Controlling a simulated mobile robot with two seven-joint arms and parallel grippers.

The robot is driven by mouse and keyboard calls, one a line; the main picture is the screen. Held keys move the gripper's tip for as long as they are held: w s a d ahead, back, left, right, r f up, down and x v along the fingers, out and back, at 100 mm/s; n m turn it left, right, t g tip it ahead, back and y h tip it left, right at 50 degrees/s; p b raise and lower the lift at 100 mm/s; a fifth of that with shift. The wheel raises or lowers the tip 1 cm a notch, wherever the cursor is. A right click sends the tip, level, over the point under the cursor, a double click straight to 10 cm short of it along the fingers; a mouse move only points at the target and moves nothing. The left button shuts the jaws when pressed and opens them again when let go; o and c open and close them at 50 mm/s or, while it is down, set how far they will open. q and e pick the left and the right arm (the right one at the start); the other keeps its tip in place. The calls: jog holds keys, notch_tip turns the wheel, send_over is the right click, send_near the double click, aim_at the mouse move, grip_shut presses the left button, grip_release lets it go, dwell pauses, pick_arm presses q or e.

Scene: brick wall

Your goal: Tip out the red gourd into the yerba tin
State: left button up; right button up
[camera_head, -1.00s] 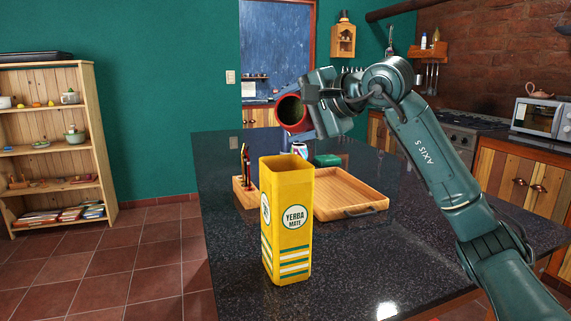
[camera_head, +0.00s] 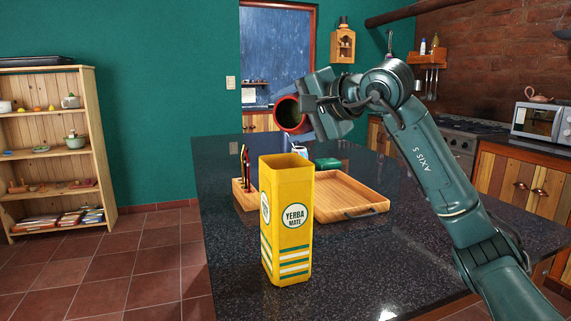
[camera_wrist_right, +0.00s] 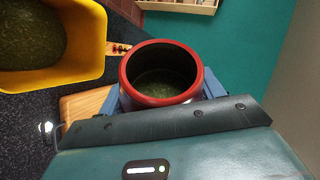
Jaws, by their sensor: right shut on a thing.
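The red gourd (camera_head: 289,114) is held in the air by my right gripper (camera_head: 304,116), above and slightly behind the yerba tin. In the head view the gourd is tilted, its dark mouth facing the camera and a little left. In the right wrist view the gourd (camera_wrist_right: 163,98) sits between the blue fingers, with green yerba visible inside. The yellow yerba tin (camera_head: 288,225) stands upright and open on the dark counter. In the right wrist view the tin (camera_wrist_right: 95,45) shows green yerba inside, apart from the gourd. My left gripper is not in view.
A wooden tray (camera_head: 345,213) lies on the counter behind and right of the tin. The front counter right of the tin is clear.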

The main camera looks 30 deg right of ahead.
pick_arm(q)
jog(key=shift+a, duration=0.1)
pick_arm(e)
jog(key=shift+f+b, duration=0.15)
jog(key=shift+b, duration=0.2)
jog(key=shift+a+n, duration=0.1)
jog(key=shift+n, duration=0.2)
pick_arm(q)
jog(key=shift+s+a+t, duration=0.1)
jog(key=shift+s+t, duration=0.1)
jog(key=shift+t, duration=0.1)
pick_arm(e)
jog(key=shift+s, duration=0.1)
pick_arm(q)
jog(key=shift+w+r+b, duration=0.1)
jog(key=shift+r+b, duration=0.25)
jog(key=shift+b, duration=0.05)
pick_arm(e)
jog(key=shift+r+t, duration=0.2)
jog(key=shift+t, duration=0.2)
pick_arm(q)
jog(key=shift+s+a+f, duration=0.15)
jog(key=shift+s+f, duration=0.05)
pick_arm(e)
jog(key=shift+s+a+r+n+h, duration=0.15)
jog(key=shift+n+h, duration=0.15)
jog(key=shift+n, duration=0.2)
pick_arm(q)
jog(key=shift+b, duration=0.35)
